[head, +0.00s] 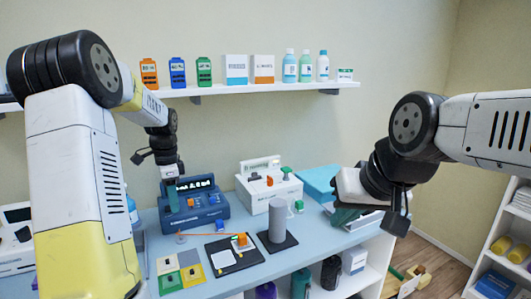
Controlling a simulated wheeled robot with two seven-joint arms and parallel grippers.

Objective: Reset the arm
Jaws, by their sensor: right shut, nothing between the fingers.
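My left gripper (172,197) hangs fingers-down in front of the blue device (208,205) with a lit display, on the blue-grey table. The fingers are small and dark there, and I cannot tell whether they are open, or whether they touch the device. My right gripper (346,215) is shut and empty, low over the right part of the table, close to a light blue box (318,181). My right wrist hides part of the table's right end.
A white device (268,185) stands at the back. A grey cylinder (277,221) on a black base, a black board (234,255) and coloured square tiles (181,272) occupy the front. A wall shelf (270,88) holds boxes and bottles. White shelving (500,240) stands at right.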

